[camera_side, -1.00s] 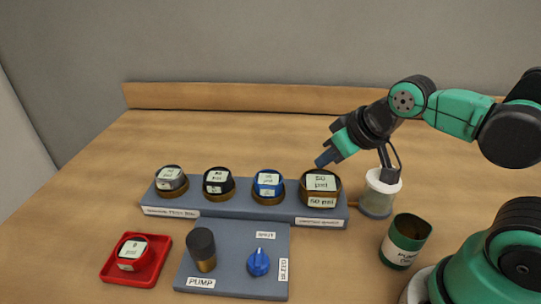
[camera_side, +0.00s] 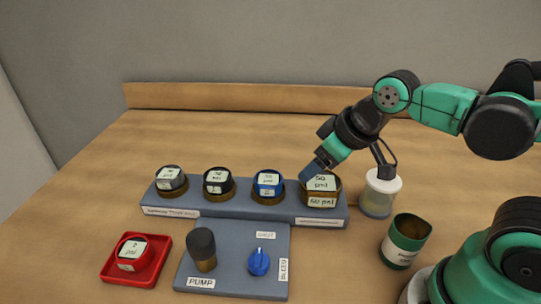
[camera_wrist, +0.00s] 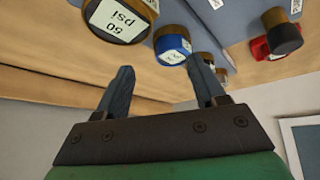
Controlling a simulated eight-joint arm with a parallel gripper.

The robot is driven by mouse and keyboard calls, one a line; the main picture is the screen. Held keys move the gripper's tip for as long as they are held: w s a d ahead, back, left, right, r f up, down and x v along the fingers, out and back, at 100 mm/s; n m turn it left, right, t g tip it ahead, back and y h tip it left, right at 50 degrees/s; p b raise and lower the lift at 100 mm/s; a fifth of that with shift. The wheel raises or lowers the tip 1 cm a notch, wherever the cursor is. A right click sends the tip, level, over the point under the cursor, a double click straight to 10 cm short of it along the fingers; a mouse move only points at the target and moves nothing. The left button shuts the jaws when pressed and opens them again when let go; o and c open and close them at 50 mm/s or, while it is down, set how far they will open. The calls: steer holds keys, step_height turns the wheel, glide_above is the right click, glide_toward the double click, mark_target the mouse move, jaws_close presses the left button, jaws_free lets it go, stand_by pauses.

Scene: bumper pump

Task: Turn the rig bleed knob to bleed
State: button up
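The blue bleed knob (camera_side: 259,262) sits on the grey pump panel (camera_side: 225,277) in the side view. Its pointer is toward the upper label, whose text is too small to read surely; the BLEED label (camera_side: 284,270) is at its right. My gripper (camera_side: 311,171) is above and behind the row of gauges, close to the 50 psi gauge (camera_side: 321,187), and well apart from the knob. In the wrist view my gripper (camera_wrist: 163,88) has its two fingers spread with nothing between them. The 50 psi gauge (camera_wrist: 115,18) shows beyond the left finger.
Several capped gauges, including a blue one (camera_side: 268,184), stand on the grey rack (camera_side: 165,203). A black pump handle (camera_side: 202,246) stands left of the knob. A red tray (camera_side: 116,275) holds a red gauge (camera_side: 131,253).

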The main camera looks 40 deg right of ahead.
steer(key=shift+o, duration=0.3)
steer(key=a+f+n+g, duration=0.2)
steer(key=a+n+g, duration=0.1)
steer(key=a+n, duration=0.4)
steer(key=shift+w+a+f+n+g+y, duration=0.2)
steer(key=shift+w+a+n+g+y, duration=0.1)
steer(key=shift+n, duration=0.9)
steer(key=n+g, duration=0.2)
steer(key=n, duration=0.4)
glide_above(260, 256)
steer(key=f, duration=0.2)
steer(key=shift+w+d+f+h, duration=0.2)
steer(key=shift+d+f+h, duration=0.15)
steer(key=shift+h, duration=0.05)
steer(key=shift+s+a+f+n, duration=0.1)
steer(key=shift+a+f+n, duration=0.15)
steer(key=shift+n, duration=0.35)
steer(key=shift+a+f+g, duration=0.15)
steer(key=shift+f+g, duration=0.15)
steer(key=shift+f, duration=2.5)
jaws_close()
